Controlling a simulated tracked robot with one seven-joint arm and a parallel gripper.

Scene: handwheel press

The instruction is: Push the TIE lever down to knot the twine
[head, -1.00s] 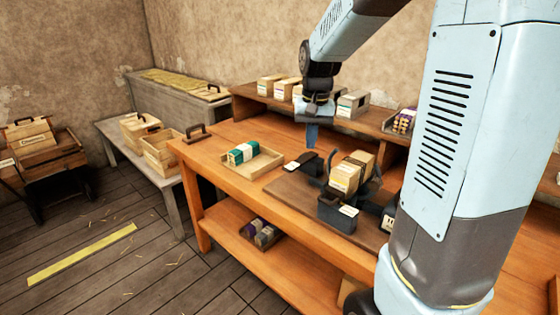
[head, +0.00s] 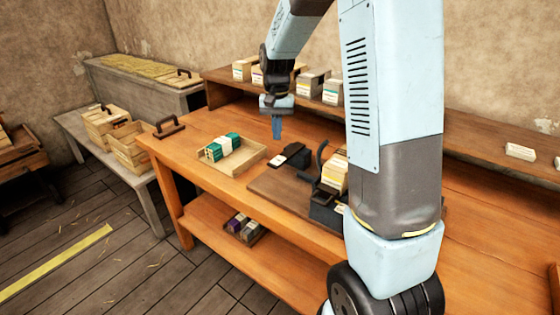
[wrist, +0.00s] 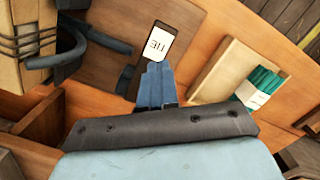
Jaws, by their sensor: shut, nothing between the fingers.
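The TIE lever (wrist: 158,43) shows in the wrist view as a dark bar with a white label reading TIE. In the head view it is the dark flat piece (head: 296,154) with a pale label, on the left side of the press. My gripper (head: 277,137) is shut and empty, pointing down just left of and above the lever in the head view. In the wrist view its blue fingertips (wrist: 156,68) overlap the lower end of the label; I cannot tell whether they touch. The press (head: 326,208) holds a pale bundle (head: 336,174), partly hidden behind my arm.
A dark curved arm (wrist: 68,50) stands near the lever. Boxes (head: 312,84) line the raised shelf behind. The bench front left is bare.

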